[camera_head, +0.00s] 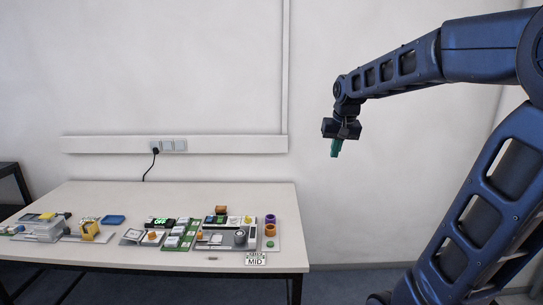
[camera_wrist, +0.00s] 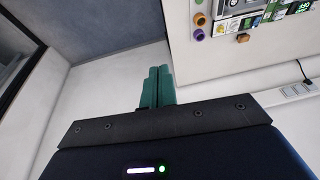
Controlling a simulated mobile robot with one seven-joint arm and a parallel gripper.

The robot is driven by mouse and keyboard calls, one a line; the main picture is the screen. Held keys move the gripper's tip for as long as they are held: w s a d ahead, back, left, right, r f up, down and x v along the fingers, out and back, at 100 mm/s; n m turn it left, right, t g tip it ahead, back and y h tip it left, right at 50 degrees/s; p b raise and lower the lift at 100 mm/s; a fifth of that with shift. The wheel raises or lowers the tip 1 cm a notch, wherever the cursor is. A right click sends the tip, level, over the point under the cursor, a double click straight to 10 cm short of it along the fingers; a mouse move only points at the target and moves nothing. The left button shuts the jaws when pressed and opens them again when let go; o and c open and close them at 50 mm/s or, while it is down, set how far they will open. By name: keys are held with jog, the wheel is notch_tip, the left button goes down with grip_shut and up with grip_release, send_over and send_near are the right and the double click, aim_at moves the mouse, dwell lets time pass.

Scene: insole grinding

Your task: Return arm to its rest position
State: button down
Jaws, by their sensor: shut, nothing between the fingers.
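My gripper (camera_head: 336,148) hangs from the blue arm in the head view, pointing down. It is in the air to the right of the table and well above its height, in front of the bare wall. In the wrist view its two green fingers (camera_wrist: 158,87) lie side by side, shut, with nothing held between them.
A white table (camera_head: 120,193) stands at the left with boards and small devices on it, among them an orange knob (camera_head: 269,230) and a "MID" label (camera_head: 256,259). A power socket strip (camera_head: 168,146) runs along the wall behind. The space around my gripper is free.

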jog(key=s+d+f, duration=0.3)
jog(key=s, duration=0.6)
jog(key=s+d+f+t, duration=0.1)
jog(key=s+d+f, duration=0.2)
jog(key=s, duration=0.6)
jog(key=shift+d+f+h, duration=0.25)
jog(key=shift+d+h, duration=0.15)
jog(key=shift+d, duration=0.35)
